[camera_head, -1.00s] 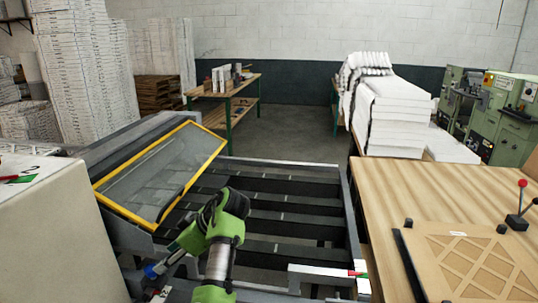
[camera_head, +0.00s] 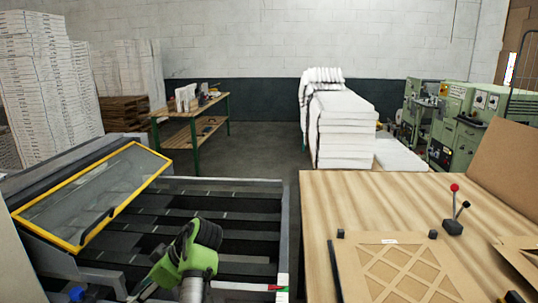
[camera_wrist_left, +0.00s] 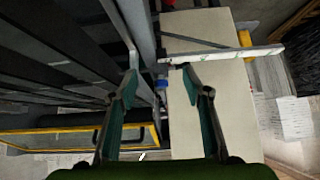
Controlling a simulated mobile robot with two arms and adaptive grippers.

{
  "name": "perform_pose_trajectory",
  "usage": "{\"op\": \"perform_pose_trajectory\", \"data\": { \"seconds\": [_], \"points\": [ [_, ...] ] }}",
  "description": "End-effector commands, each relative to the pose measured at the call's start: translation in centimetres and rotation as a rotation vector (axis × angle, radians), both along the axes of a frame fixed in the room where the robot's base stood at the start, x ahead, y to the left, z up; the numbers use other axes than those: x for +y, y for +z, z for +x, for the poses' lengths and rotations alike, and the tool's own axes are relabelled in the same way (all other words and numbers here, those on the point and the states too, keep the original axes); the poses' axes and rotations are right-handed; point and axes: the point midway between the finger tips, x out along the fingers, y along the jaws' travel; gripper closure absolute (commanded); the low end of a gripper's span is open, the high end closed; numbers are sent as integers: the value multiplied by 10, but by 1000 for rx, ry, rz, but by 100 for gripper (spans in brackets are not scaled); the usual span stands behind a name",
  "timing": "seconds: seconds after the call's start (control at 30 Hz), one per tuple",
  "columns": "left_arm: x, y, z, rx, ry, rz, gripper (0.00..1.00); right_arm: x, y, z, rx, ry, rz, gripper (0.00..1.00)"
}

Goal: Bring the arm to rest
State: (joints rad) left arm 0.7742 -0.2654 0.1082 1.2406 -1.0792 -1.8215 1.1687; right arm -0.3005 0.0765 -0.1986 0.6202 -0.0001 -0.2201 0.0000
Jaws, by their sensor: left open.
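My left arm (camera_head: 190,265), green and black, rises from the bottom of the head view over the dark slatted frame of the machine. Its wrist bends down to the left, and its fingers are not clearly seen there. In the left wrist view my left gripper (camera_wrist_left: 158,77) is open, with its two teal-padded fingers apart. I see nothing held between them. Behind the fingertips are a metal rail, a small blue part (camera_wrist_left: 162,83) and a pale panel (camera_wrist_left: 215,105). My right gripper is in neither view.
A yellow-framed clear cover (camera_head: 95,195) stands tilted at left. A wooden table (camera_head: 400,200) at right bears a lattice panel (camera_head: 395,270) and a red-knobbed lever (camera_head: 454,210). White stacked filters (camera_head: 340,125) stand behind. Open floor (camera_head: 250,155) lies beyond the machine.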

Motion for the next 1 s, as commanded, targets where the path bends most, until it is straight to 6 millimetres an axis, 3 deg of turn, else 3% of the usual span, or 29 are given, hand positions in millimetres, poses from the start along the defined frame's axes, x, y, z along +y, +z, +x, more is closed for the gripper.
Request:
{"op": "perform_pose_trajectory", "data": {
  "seconds": [0.27,0.53,0.67,0.8,1.0],
  "points": [
    [11,-45,-24,68,-100,-47,56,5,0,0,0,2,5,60],
    [18,-105,-69,167,-298,-112,56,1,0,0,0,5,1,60],
    [17,-141,-110,236,-478,-150,56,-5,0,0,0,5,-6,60],
    [3,-171,-165,315,-744,-191,56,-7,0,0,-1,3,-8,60],
    [-32,-183,-229,382,-1082,-234,56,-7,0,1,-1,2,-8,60]
  ]
}}
